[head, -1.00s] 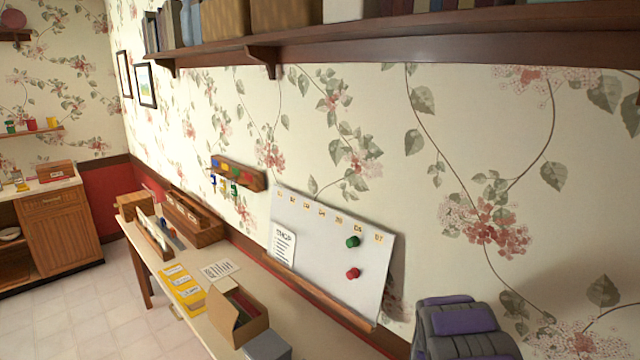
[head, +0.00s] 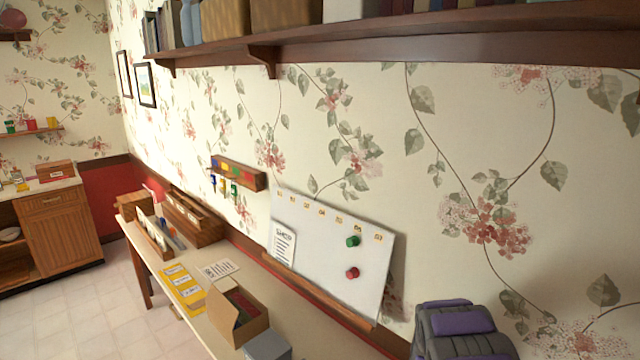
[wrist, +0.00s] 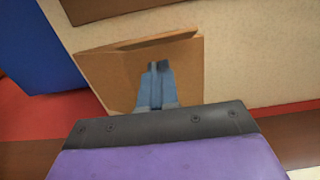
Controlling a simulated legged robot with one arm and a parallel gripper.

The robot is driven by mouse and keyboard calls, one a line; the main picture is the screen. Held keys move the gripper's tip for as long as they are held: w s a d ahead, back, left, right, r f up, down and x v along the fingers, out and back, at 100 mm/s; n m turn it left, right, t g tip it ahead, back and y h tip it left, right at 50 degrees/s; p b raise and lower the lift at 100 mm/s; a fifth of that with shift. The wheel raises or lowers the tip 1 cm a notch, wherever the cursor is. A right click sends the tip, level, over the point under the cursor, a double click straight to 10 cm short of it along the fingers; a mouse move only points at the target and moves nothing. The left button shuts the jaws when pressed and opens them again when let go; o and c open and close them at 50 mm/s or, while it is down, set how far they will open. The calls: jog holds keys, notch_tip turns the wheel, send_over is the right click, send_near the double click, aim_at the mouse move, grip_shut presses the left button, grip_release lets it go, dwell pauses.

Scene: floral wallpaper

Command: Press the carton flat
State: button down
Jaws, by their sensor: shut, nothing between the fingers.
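The brown carton (head: 240,318) stands on the long desk in the head view, near the bottom. A flap stands up at its left side, its top is open, and dark and reddish contents show inside. In the wrist view, a tan cardboard-like shape (wrist: 108,80) lies behind my gripper (wrist: 158,66); I cannot tell for sure that it is the same carton. My gripper's blue-grey fingers are shut together and empty. Their tips overlap the tan shape in the picture, but contact cannot be told. The fingers do not show in the head view.
A grey box (head: 267,346) stands right of the carton. Yellow cards (head: 182,284) and a paper sheet (head: 217,269) lie to its left. A whiteboard (head: 325,255) leans behind the desk. A blue object (wrist: 38,45) is left in the wrist view. A shelf (head: 400,48) runs above.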

jog(key=shift+f, duration=0.35)
dwell(0.3)
jog(key=shift+f, duration=1.15)
jog(key=shift+r, duration=0.1)
dwell(0.5)
jog(key=shift+r+p, duration=0.7)
jog(key=shift+r, duration=2.25)
